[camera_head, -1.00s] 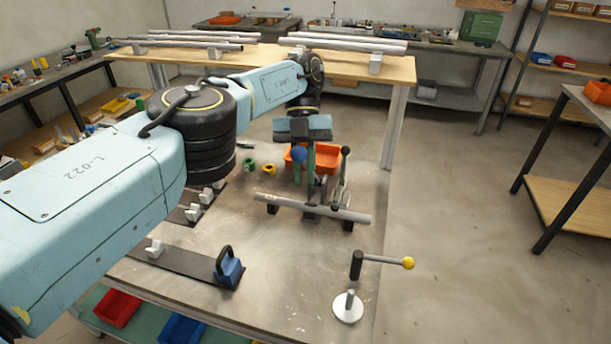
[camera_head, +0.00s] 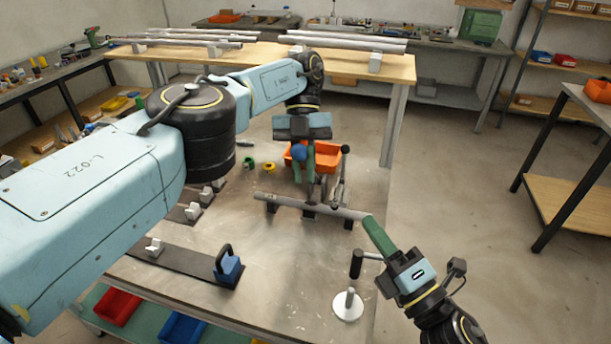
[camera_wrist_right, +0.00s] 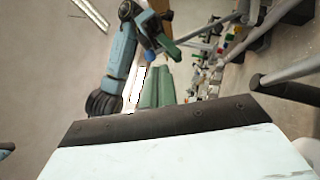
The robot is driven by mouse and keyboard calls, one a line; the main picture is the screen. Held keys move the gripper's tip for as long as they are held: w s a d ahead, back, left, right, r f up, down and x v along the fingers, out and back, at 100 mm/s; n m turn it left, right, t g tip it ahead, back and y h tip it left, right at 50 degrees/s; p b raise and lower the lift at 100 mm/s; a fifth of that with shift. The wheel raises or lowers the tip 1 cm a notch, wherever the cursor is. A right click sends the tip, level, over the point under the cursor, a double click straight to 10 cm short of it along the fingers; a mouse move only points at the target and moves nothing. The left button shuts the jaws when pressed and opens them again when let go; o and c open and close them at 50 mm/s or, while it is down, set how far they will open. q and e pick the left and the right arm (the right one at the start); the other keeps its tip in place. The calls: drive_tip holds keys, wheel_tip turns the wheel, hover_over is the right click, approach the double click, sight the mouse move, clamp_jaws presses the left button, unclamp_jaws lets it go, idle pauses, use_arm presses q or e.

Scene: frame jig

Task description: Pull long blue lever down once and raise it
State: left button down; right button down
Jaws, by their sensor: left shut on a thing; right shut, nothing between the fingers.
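The blue lever's round blue knob (camera_head: 299,153) shows below my left wrist, above the far end of the work table; it also shows in the right wrist view (camera_wrist_right: 150,55). My left gripper (camera_head: 308,170) is at the knob, its green fingers pointing down, shut on the lever. The lever's shaft is mostly hidden behind the fingers. My right gripper (camera_head: 370,222) is shut and empty, in the lower right of the head view. Its green fingers point up and left, with the tips near the right end of the grey tube; they also show in the right wrist view (camera_wrist_right: 157,86).
The grey tube (camera_head: 270,200) lies across black supports. A black-knobbed lever (camera_head: 346,150) stands right of my left gripper. A black post (camera_head: 356,264) and a white round stand (camera_head: 348,305) are close to my right gripper. An orange bin (camera_head: 328,158) is behind the lever.

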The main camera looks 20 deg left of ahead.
sight(299, 158)
drive_tip(key=s+a+n+g+y, duration=0.2)
drive_tip(key=s+a+n, duration=0.1)
drive_tip(key=s+a, duration=0.15)
use_arm(q)
drive_tip(key=shift+r, duration=0.1)
use_arm(e)
drive_tip(key=w+d+x, duration=0.1)
drive_tip(key=x, duration=1.2)
drive_tip(key=shift+w+d+r, duration=0.2)
drive_tip(key=shift+w+r, duration=0.2)
drive_tip(key=shift+w, duration=0.05)
drive_tip(key=shift+r, duration=0.1)
use_arm(q)
drive_tip(key=shift+s+d, duration=0.1)
use_arm(e)
drive_tip(key=shift+w+d+r, duration=0.15)
drive_tip(key=shift+w+r, duration=0.45)
drive_tip(key=shift+w, duration=0.05)
use_arm(q)
drive_tip(key=c, duration=1.5)
unclamp_jaws()
use_arm(e)
drive_tip(key=shift+s+r, duration=0.1)
drive_tip(key=shift+s, duration=0.05)
use_arm(q)
drive_tip(key=shift+o, duration=0.2)
